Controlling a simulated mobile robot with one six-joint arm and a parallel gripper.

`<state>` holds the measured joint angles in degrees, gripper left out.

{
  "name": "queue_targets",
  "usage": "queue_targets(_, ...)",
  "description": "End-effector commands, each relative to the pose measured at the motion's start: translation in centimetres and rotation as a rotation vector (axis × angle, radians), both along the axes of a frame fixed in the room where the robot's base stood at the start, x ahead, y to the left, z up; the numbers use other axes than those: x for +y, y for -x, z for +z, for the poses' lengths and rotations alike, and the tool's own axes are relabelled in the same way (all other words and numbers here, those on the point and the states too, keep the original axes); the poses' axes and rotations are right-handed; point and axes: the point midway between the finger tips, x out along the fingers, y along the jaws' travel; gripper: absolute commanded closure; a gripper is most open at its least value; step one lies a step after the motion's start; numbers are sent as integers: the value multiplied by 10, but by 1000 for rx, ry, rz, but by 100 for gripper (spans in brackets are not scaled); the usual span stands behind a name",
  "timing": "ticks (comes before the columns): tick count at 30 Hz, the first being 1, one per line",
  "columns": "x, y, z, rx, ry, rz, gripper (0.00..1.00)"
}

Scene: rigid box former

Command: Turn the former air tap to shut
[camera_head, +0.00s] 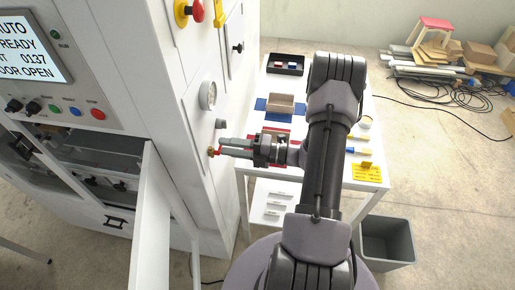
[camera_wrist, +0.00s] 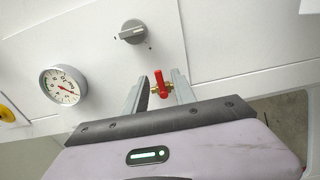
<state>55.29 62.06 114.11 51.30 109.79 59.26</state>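The air tap (camera_wrist: 160,85) has a red lever on a brass body and sits on the white cabinet face. In the wrist view it lies between the two fingers of my gripper (camera_wrist: 162,92), with a gap visible on both sides. My gripper is open and I see no clear contact with the lever. In the head view my gripper (camera_head: 222,146) reaches left to the cabinet side, where the tap (camera_head: 211,151) shows as a small brass and red spot, its lever partly hidden by the fingers.
A grey rotary knob (camera_wrist: 133,32) and a round pressure gauge (camera_wrist: 63,85) are on the same panel near the tap. An open white door (camera_head: 152,220) stands at the cabinet's front. A white table (camera_head: 364,183) with small boxes is behind my arm, and a grey bin (camera_head: 388,240) is at right.

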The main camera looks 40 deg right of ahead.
Motion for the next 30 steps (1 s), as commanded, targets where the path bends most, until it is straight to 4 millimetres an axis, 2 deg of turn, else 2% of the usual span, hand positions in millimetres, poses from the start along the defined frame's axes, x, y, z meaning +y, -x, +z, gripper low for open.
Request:
queue_targets(5,-23,27,0,0,0,-7,68)
queue_targets(12,-72,91,0,0,1,-6,68)
queue_targets(16,-92,117,0,1,1,-4,68)
queue_targets(21,-104,134,0,1,1,-1,68)
queue_targets(30,-106,136,0,1,-1,0,68)
